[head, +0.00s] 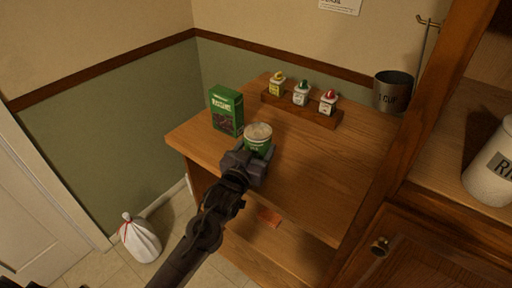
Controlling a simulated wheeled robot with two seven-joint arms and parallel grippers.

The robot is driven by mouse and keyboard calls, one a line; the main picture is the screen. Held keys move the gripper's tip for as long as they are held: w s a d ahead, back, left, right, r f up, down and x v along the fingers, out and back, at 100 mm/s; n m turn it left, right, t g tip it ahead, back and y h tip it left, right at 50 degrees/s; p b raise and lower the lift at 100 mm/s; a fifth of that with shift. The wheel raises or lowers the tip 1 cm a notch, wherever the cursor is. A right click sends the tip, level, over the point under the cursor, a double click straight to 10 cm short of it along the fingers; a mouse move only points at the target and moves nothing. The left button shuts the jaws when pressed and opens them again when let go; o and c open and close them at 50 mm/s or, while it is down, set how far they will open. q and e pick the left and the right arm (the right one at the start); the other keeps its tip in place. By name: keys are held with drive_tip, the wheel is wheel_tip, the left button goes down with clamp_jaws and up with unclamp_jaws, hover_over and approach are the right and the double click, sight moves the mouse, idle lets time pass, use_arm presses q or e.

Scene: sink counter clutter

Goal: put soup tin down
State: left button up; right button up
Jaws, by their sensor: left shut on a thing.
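The soup tin (258,136) is a small can with a green label and a pale top. It shows upright at the end of my left gripper (248,162), over the wooden counter (310,185). My left gripper is shut on the tin, and its jaws hide the lower part of it. I cannot tell whether the tin's base touches the counter. My right gripper does not show.
A green box (227,110) stands just left of the tin. A wooden rack (300,108) with several small bottles stands behind it. A metal cup (392,91) is at the back right. The counter right of the tin is clear. A cabinet door (425,262) is at the lower right.

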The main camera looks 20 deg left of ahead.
use_arm(q)
drive_tip(key=o, duration=0.9)
drive_tip(key=shift+f, duration=0.1)
drive_tip(key=o, duration=0.4)
drive_tip(key=shift+s, duration=0.15)
